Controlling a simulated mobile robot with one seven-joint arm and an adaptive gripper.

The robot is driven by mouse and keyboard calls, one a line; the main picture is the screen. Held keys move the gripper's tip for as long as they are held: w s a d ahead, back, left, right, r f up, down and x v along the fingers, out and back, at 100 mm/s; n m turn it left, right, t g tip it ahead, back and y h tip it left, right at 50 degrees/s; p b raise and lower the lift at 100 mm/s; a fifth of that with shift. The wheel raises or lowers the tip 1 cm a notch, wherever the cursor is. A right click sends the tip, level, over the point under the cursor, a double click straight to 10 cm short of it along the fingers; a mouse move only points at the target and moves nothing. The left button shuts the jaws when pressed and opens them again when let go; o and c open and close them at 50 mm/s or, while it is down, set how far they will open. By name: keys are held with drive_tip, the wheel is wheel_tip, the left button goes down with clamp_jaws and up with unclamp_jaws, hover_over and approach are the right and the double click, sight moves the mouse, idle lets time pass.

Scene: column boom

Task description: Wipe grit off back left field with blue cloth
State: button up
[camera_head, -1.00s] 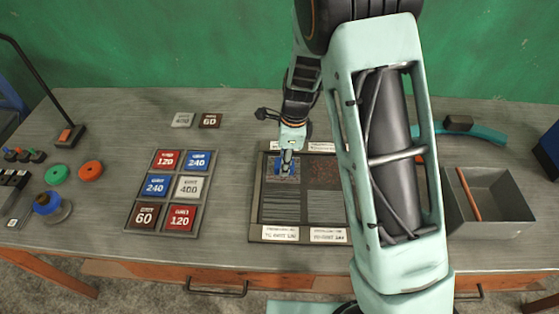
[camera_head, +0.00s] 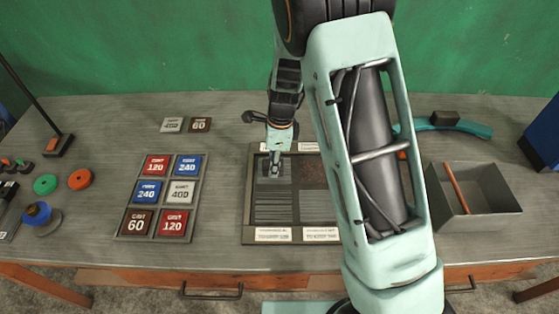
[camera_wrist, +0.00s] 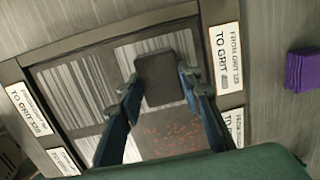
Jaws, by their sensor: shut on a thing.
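My gripper (camera_head: 273,166) is over the back left field of the framed panel (camera_head: 247,200). In the wrist view its two blue fingers (camera_wrist: 160,80) are shut on a dark grey block (camera_wrist: 162,86). The block is at the back left field (camera_wrist: 131,57), which shows pale streaks; contact is unclear. Reddish specks lie on the back right field (camera_head: 312,173). No plainly blue cloth shows; a folded purple piece (camera_wrist: 303,70) lies behind the panel in the wrist view and is hidden in the head view.
A tray of coloured grit tiles (camera_head: 160,195) is left of the panel. Two loose tiles (camera_head: 187,125) lie behind it. A grey bin (camera_head: 487,212) and a teal tool (camera_head: 460,125) are to the right. My arm hides the panel's right side.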

drive_tip(key=shift+a, duration=0.85)
drive_tip(key=shift+d, duration=0.1)
drive_tip(key=shift+d, duration=0.95)
drive_tip(key=shift+r, duration=0.15)
wheel_tip(320, 180, up, 9)
drive_tip(key=p, duration=0.7)
